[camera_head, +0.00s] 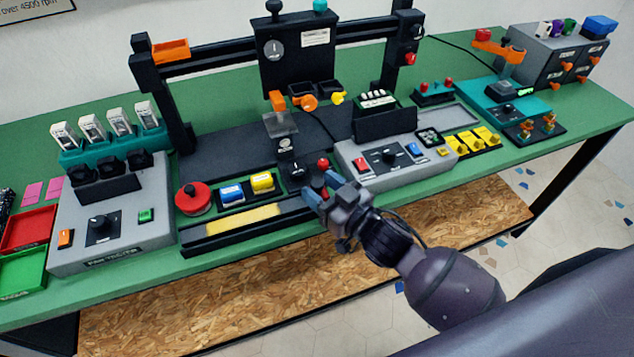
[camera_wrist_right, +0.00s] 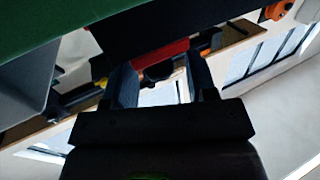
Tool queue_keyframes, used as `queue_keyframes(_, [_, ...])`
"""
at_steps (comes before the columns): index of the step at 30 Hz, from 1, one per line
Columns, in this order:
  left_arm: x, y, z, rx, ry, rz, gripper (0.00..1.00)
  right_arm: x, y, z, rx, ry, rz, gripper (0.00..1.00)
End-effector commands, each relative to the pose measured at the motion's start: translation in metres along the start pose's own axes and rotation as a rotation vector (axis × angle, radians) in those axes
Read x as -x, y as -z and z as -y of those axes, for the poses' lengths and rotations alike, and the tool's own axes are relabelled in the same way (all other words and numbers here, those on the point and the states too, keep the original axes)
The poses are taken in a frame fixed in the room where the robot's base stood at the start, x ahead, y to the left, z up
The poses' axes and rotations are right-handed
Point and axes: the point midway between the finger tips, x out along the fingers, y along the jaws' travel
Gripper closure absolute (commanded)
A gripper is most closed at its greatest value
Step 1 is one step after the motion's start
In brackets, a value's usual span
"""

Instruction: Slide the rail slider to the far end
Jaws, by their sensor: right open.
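A dark rail runs along the bench's front edge in the head view, with a yellow strip (camera_head: 232,230) in its left part. My right gripper (camera_head: 320,190) is open at the rail's right part. A small red and black piece, which looks like the slider's handle (camera_head: 323,189), shows by its fingertips and is partly hidden by them. In the right wrist view a red bar (camera_wrist_right: 160,54) lies just beyond and between the open fingers (camera_wrist_right: 160,82). I cannot tell whether the fingers touch it. My left gripper is not in view.
Behind the rail stand a red round button (camera_head: 193,198), a blue button (camera_head: 232,192), a yellow button (camera_head: 262,182) and a black knob (camera_head: 297,172). A grey control box (camera_head: 375,178) is close on the right. A grey fan tester (camera_head: 105,218) stands left.

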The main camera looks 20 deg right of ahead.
Motion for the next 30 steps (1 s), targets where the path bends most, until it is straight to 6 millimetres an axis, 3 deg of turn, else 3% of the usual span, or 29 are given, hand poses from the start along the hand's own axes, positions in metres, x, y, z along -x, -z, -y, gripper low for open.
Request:
queue_keyframes(6, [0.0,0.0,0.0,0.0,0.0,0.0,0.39,-0.013,0.0,0.0,0.001,0.0,0.001,0.48])
queue_keyframes(15, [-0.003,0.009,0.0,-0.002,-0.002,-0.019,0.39,-0.015,0.0,0.0,0.001,0.0,0.001,0.48])
queue_keyframes(25, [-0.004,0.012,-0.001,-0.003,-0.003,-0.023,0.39,-0.015,0.0,0.0,0.001,0.0,0.001,0.98])
queue_keyframes(30, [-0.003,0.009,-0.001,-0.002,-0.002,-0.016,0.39,-0.015,0.0,0.0,0.001,0.0,0.0,1.0])
